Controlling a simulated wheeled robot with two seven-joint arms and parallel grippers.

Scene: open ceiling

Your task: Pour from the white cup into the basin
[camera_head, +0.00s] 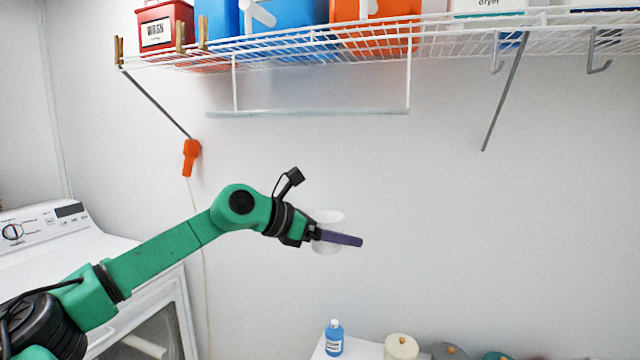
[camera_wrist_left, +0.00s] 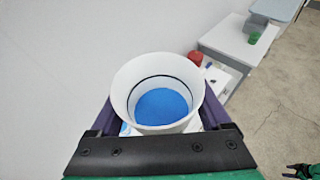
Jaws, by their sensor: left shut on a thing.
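The white cup (camera_head: 327,218) is held in the air in front of the wall, roughly upright, in the head view. My left gripper (camera_head: 345,239) is shut on it, with a purple finger across its side. In the left wrist view I look down into the white cup (camera_wrist_left: 122,88) between the purple fingers; blue contents show inside, below a dark ring. I cannot make out a basin for certain. A green and black part at the lower right of the wrist view (camera_wrist_left: 302,171) looks like my right gripper, too small to read.
A wire shelf (camera_head: 300,113) with bins hangs above. A white washer or dryer (camera_head: 85,250) stands at left. A blue bottle (camera_head: 334,339) and a cream container (camera_head: 401,347) stand low in front. A white cabinet (camera_wrist_left: 235,40) shows in the wrist view.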

